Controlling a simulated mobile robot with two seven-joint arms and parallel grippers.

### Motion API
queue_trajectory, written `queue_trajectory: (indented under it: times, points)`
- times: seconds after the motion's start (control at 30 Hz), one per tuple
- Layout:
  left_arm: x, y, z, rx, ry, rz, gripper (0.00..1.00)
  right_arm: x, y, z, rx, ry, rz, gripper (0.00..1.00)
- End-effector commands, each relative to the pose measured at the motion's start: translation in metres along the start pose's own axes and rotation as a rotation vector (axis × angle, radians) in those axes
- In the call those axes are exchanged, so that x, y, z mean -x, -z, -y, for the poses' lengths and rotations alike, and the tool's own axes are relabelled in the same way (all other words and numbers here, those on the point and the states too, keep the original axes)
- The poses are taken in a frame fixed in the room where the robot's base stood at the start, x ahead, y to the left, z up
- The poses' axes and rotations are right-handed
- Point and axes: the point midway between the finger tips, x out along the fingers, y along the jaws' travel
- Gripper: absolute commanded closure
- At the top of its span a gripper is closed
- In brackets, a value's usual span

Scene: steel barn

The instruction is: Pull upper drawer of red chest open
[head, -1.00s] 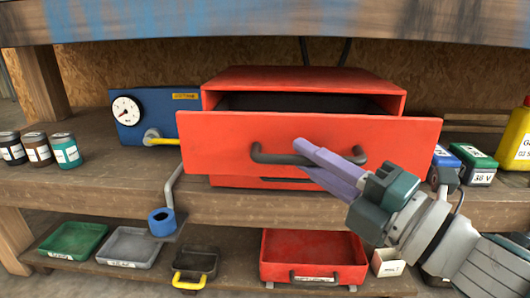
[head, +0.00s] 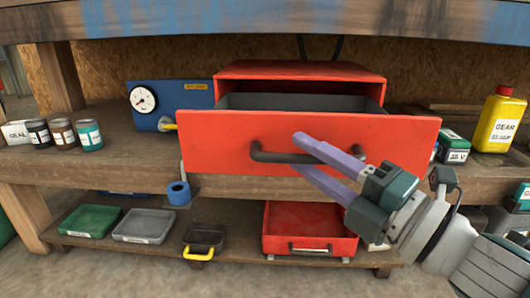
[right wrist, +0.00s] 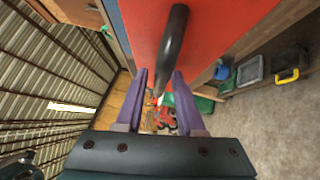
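The red chest (head: 300,69) stands on the wooden bench. Its upper drawer (head: 217,139) is pulled out, with its dark grey inside (head: 300,101) showing behind the red front. The dark bar handle (head: 272,155) is on the drawer front. My right gripper (head: 297,153) is open at the handle, its purple fingers spread above and below the bar. In the right wrist view the handle (right wrist: 173,45) extends between the spread fingers (right wrist: 160,76); I cannot tell whether either touches it. The chest's lower part is mostly hidden by the drawer front. My left gripper is not in view.
A blue gauge box (head: 171,104) and several small cans (head: 89,134) stand left of the chest. A yellow bottle (head: 497,121) stands at right. The lower shelf holds a red bin (head: 309,224) and other trays. A thick beam (head: 250,20) runs above.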

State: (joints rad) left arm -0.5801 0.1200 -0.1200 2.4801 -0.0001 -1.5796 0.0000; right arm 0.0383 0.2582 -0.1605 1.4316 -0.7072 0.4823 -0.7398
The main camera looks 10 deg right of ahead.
Motion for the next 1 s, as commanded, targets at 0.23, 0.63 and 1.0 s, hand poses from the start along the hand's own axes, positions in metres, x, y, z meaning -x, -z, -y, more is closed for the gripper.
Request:
queue_trajectory:
  times: [0.23, 0.63, 1.0]
  points:
    - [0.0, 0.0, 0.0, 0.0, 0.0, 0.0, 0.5, 0.0, 0.0, 0.0, 0.0, 0.0, 0.0, 0.53]
    - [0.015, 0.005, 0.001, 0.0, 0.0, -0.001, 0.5, 0.051, 0.0, -0.001, -0.001, 0.007, 0.001, 0.53]
    - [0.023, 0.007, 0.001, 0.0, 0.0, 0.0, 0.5, 0.098, 0.0, 0.0, 0.0, 0.001, 0.001, 0.53]
